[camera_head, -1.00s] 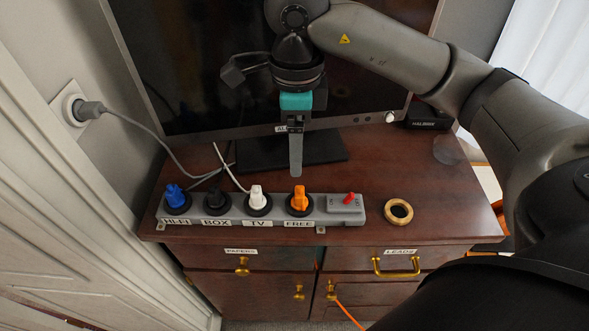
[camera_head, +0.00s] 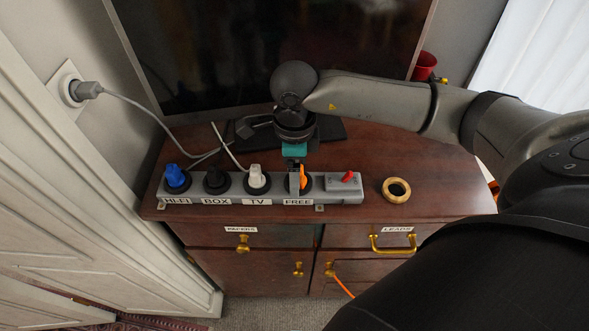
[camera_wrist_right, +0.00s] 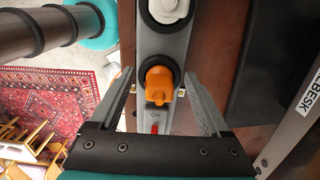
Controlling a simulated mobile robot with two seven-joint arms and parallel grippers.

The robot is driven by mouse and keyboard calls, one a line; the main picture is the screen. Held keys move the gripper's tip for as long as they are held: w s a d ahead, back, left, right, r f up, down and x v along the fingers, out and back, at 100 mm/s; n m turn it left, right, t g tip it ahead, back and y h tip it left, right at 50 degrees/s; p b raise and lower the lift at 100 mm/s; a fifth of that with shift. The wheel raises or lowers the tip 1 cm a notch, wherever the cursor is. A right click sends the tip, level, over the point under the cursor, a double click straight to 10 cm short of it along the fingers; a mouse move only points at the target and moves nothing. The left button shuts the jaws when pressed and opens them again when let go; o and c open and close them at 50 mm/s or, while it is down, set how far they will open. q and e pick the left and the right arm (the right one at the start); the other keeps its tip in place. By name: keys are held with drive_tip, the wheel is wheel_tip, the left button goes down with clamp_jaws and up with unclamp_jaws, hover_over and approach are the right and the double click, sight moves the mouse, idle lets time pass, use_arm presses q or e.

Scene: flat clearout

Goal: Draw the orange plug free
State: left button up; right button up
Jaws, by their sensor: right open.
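The orange plug (camera_head: 303,178) sits in the socket marked FREE on the grey power strip (camera_head: 330,197). It also shows in the right wrist view (camera_wrist_right: 159,84), seated in its round black socket. My right gripper (camera_head: 296,185) is at the plug, reaching down from behind it and partly covering it in the head view. In the right wrist view the gripper (camera_wrist_right: 158,95) is open, with one finger on each side of the plug and a visible gap to each. My left gripper is not in the head view.
White (camera_head: 257,178), black (camera_head: 215,180) and blue (camera_head: 175,177) plugs stand in the strip's other sockets. A red switch (camera_head: 347,176) is right of the orange plug. The television (camera_head: 270,50) stands behind.

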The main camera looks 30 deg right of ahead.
drive_tip(key=shift+c, duration=0.2)
clamp_jaws()
idle(0.9)
